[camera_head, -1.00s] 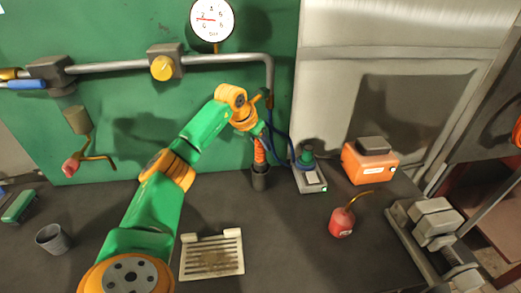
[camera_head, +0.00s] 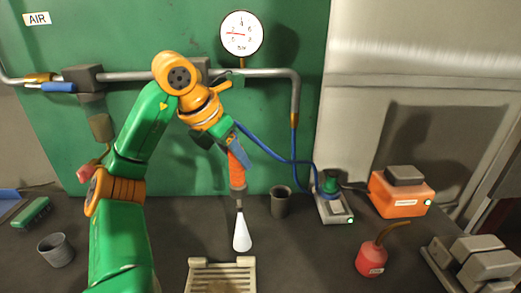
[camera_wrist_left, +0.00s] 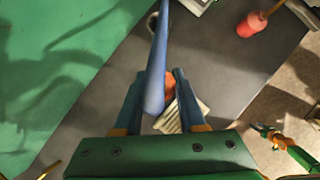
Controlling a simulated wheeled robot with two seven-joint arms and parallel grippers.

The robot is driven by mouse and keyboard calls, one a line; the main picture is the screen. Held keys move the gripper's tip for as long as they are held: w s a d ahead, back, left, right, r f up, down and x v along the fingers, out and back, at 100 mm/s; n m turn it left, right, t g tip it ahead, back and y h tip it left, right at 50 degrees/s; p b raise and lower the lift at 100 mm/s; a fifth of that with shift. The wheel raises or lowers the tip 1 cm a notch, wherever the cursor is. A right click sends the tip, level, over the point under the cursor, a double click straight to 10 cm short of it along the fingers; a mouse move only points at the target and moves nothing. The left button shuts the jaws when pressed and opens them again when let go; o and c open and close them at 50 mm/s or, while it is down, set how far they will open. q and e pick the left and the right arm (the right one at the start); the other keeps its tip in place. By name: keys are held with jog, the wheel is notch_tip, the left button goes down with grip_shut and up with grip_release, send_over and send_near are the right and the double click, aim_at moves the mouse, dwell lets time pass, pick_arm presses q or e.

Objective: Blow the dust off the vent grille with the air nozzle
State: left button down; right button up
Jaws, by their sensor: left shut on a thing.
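The air nozzle (camera_head: 237,172) has an orange grip, a thin dark tip and a blue hose. My left gripper (camera_head: 232,150) is shut on its grip and holds it tip down above the bench. A white teardrop-shaped plume (camera_head: 242,233) hangs below the tip, just above the vent grille (camera_head: 247,275). The pale slatted grille lies at the bottom edge, partly cut off, with brownish dust on its slats. In the left wrist view, the fingers flank the orange grip (camera_wrist_left: 169,84), and the hose covers part of the grille (camera_wrist_left: 203,118). A green and orange arm end (camera_wrist_left: 275,136), apparently my right gripper, shows small at right.
An empty dark cup holder (camera_head: 281,203) stands behind the nozzle. The blue hose runs to a grey unit (camera_head: 334,208). An orange box (camera_head: 398,195), red oil can (camera_head: 370,260) and grey blocks (camera_head: 475,262) stand at right. A grey cup (camera_head: 56,250) and green brush (camera_head: 32,212) are at left.

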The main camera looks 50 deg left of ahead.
aim_at(232, 187)
pick_arm(q)
jog(key=shift+s, duration=0.65)
jog(key=shift+s+d+r+p, duration=0.1)
jog(key=shift+s+r+p, duration=0.15)
jog(key=shift+r+p, duration=0.1)
notch_tip(232, 187, up, 9)
jog(key=p, duration=0.9)
jog(key=shift+r+p, duration=0.2)
jog(key=shift+p, duration=0.2)
